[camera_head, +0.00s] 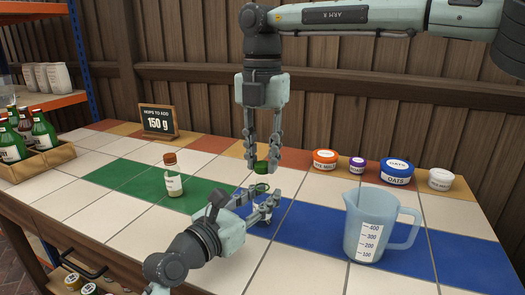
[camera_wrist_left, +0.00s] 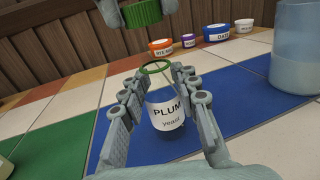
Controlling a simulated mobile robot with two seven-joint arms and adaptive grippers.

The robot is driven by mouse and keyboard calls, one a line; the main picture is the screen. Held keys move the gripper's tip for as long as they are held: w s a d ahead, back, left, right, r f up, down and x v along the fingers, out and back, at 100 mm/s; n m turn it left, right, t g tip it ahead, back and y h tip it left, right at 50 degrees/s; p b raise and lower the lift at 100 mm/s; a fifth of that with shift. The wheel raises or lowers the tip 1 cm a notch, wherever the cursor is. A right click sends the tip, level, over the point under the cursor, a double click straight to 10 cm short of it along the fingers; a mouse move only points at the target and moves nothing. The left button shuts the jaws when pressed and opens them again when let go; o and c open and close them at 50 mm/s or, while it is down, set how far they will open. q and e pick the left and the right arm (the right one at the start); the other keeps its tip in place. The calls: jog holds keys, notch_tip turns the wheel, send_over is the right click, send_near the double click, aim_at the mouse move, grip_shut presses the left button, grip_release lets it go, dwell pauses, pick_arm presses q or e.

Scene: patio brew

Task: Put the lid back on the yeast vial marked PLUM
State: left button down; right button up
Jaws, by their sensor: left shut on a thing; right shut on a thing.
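The PLUM vial (camera_wrist_left: 167,112) is clear with a white label reading "PLUM yeast" and a green ring at its open mouth. My left gripper (camera_head: 262,205) is shut around it. In the head view the vial (camera_head: 260,187) is partly hidden by the fingers; I cannot tell whether it touches the table. My right gripper (camera_head: 263,163) points down and is shut on a green lid (camera_head: 261,167). The lid is just above the vial's mouth, apart from it.
A blue measuring jug (camera_head: 372,228) stands close to the right. Another bottle with a brown cap (camera_head: 173,178) stands on the left. Several lidded tubs, including the OATS tub (camera_head: 396,172), line the back right. A "150 g" sign (camera_head: 158,121) and a bottle crate (camera_head: 40,160) are farther left.

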aim_at(263, 164)
dwell(0.3)
jog(key=shift+f, duration=0.85)
jog(key=shift+f, duration=0.6)
jog(key=m, duration=0.5)
jog(key=shift+m, duration=0.4)
jog(key=m, duration=1.3)
jog(key=shift+m, duration=0.4)
